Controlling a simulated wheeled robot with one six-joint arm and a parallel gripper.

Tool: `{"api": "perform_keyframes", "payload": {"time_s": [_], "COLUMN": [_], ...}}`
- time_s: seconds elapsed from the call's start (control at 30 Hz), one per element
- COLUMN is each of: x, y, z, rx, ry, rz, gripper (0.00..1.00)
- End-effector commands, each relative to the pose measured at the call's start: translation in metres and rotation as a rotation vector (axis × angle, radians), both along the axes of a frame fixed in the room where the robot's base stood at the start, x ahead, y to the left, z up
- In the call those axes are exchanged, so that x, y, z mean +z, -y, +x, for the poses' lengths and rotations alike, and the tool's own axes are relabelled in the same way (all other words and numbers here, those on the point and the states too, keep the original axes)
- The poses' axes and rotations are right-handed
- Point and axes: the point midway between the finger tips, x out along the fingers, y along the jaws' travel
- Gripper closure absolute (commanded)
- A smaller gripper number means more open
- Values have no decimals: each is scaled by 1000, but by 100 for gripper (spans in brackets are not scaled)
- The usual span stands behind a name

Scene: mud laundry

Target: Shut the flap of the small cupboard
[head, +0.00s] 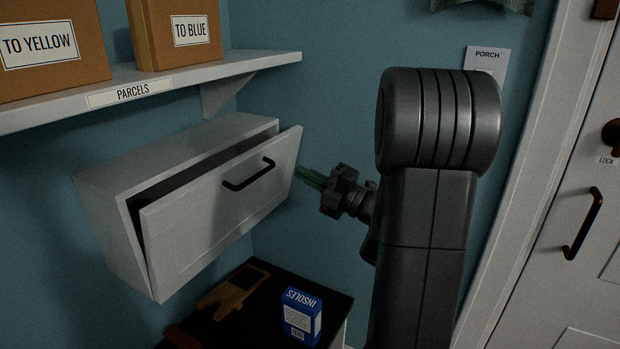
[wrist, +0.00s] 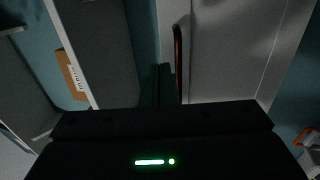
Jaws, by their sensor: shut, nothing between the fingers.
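The small cupboard (head: 112,189) is white and hangs on the blue wall in the head view. Its flap (head: 205,226) is tilted outward at the top, with a dark gap behind its upper edge, and its lower edge stays close to the body. A dark handle (head: 249,174) sits near the flap's top. My gripper (head: 311,178), with green fingers, is shut and empty just right of the flap's upper right edge. In the wrist view the fingers (wrist: 164,84) point toward a pale panel, apparently the flap (wrist: 230,50), beside its handle (wrist: 178,52). I cannot tell whether they touch.
A shelf (head: 200,75) with two labelled parcel boxes (head: 176,32) is above the cupboard. Below is a dark-topped unit (head: 255,318) with a blue insoles box (head: 301,314) and a brown wooden item (head: 233,291). A white door (head: 560,180) stands at right.

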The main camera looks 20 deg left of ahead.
Motion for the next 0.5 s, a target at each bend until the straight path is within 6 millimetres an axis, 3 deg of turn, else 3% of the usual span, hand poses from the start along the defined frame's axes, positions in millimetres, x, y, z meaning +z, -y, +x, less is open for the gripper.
{"api": "perform_keyframes", "payload": {"time_s": [0.5], "x": [22], "y": [-85], "z": [6], "rx": [3], "ry": [2], "rz": [-1], "gripper": [100]}}
